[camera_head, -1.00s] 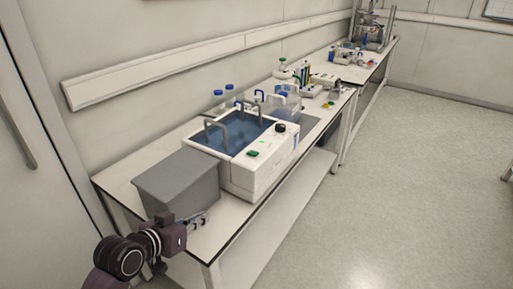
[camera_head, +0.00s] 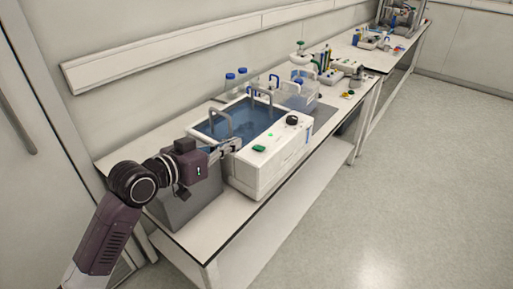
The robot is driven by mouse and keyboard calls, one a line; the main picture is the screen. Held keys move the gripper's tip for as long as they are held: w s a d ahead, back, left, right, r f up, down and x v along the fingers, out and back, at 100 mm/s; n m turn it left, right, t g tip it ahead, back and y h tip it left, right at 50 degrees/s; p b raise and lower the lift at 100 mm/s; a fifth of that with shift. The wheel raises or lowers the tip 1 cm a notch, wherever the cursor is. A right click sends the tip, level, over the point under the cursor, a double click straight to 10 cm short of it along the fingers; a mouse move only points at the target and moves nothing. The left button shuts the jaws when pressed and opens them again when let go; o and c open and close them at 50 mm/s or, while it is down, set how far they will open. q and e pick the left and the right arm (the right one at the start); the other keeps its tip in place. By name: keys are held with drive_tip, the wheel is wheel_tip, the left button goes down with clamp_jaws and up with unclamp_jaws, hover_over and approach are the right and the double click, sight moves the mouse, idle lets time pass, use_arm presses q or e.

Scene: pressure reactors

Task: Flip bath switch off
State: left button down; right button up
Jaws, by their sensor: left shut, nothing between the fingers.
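The white water bath (camera_head: 270,168) stands on the bench with blue water (camera_head: 240,119) in its open basin. On its top front panel are a green switch (camera_head: 259,148) and a black knob (camera_head: 292,120). The switch is too small to tell its position. My left gripper (camera_head: 236,144) is shut and empty, its fingertips just left of the green switch, over the bath's near left corner. I cannot tell whether it touches the bath. My right gripper is not in view.
A grey box (camera_head: 182,209) stands left of the bath, partly hidden behind my left arm. Blue-capped bottles (camera_head: 236,76) stand behind the bath. A clear container (camera_head: 298,95) and small labware are further along the bench (camera_head: 213,237). The floor at right is clear.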

use_arm(q)
drive_tip(key=p, duration=0.1)
hover_over(256, 157)
drive_tip(key=shift+s+a+f, duration=0.1)
drive_tip(key=shift+a+f, duration=0.1)
drive_tip(key=shift+f, duration=0.25)
drive_tip(key=shift+s+a+f, duration=0.1)
drive_tip(key=shift+a+f, duration=0.1)
drive_tip(key=shift+f, duration=0.25)
drive_tip(key=f, duration=0.3)
drive_tip(key=shift+w+d+f+p, duration=0.15)
drive_tip(key=shift+w+d+p, duration=0.15)
drive_tip(key=shift+d, duration=0.1)
drive_tip(key=shift+s+f, duration=0.1)
drive_tip(key=shift+f, duration=0.5)
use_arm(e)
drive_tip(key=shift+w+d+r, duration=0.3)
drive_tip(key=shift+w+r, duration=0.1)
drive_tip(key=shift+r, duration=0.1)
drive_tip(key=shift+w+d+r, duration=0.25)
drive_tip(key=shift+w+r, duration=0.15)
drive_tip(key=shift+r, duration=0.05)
